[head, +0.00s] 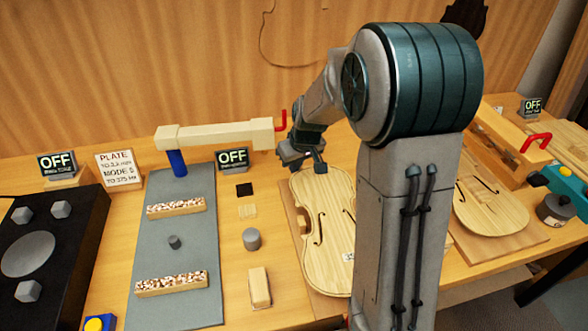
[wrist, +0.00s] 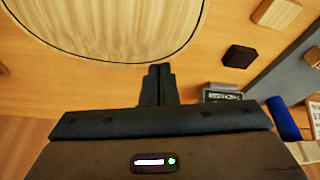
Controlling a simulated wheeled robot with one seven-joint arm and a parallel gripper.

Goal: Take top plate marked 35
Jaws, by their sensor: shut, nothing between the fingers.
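A pale violin top plate (head: 318,262) with f-holes lies on a wooden board in the middle of the bench, partly hidden by my arm. A small white label shows on it, too small to read. A second violin plate (head: 492,212) lies on a board farther right; I cannot tell which is marked 35. My gripper (head: 305,165) is shut and empty near the upper-left end of the middle plate. In the wrist view its fingers (wrist: 156,84) are together just beyond the dark-edged rim of a plate (wrist: 110,25), with no grip on it.
A grey mat (head: 174,265) with two speckled strips lies left. A pale beam with a red handle (head: 216,134) stands behind it on a blue post. Small blocks and a grey cylinder (head: 251,239) lie between mat and plate. A wooden box (head: 505,150) stands at right.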

